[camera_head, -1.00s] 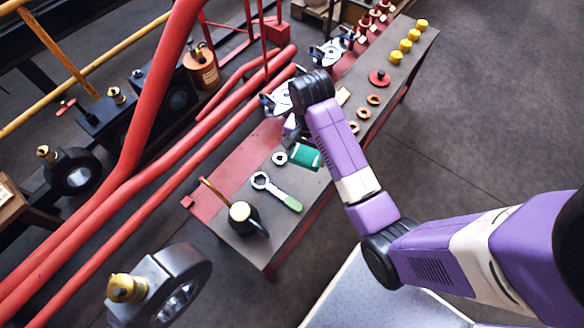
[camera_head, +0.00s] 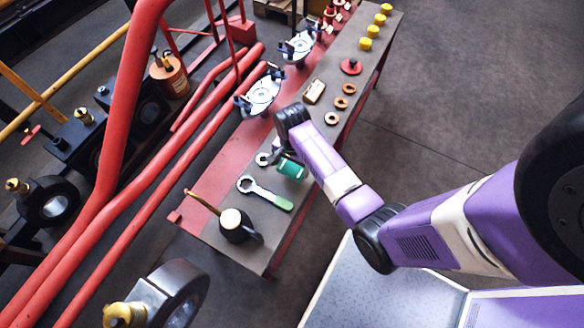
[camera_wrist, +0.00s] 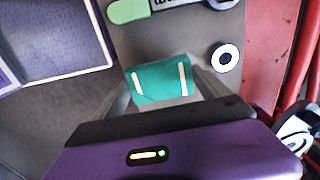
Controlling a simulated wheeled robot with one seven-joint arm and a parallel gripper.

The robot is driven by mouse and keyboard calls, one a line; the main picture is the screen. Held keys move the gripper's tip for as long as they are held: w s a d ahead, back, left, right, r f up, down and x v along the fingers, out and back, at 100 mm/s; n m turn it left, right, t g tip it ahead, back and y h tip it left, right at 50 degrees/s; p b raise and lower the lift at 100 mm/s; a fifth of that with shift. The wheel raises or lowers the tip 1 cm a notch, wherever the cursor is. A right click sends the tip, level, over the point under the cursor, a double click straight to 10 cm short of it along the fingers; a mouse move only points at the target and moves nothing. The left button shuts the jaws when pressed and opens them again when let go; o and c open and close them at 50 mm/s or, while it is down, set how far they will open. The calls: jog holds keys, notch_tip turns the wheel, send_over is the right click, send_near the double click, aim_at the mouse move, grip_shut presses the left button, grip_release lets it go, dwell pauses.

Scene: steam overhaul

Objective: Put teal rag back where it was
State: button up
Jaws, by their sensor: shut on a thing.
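The teal rag (camera_head: 291,168) is a small folded cloth with pale stripes. In the wrist view the rag (camera_wrist: 160,82) sits between the two fingers of my gripper (camera_wrist: 163,92), which is shut on it. In the head view my gripper (camera_head: 286,154) is over the near part of the bench, between a ring and the bench's right edge. I cannot tell whether the rag touches the bench top.
Open floor (camera_head: 470,110) lies right.

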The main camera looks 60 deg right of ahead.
aim_at(292, 172)
jog(key=shift+f, duration=2.05)
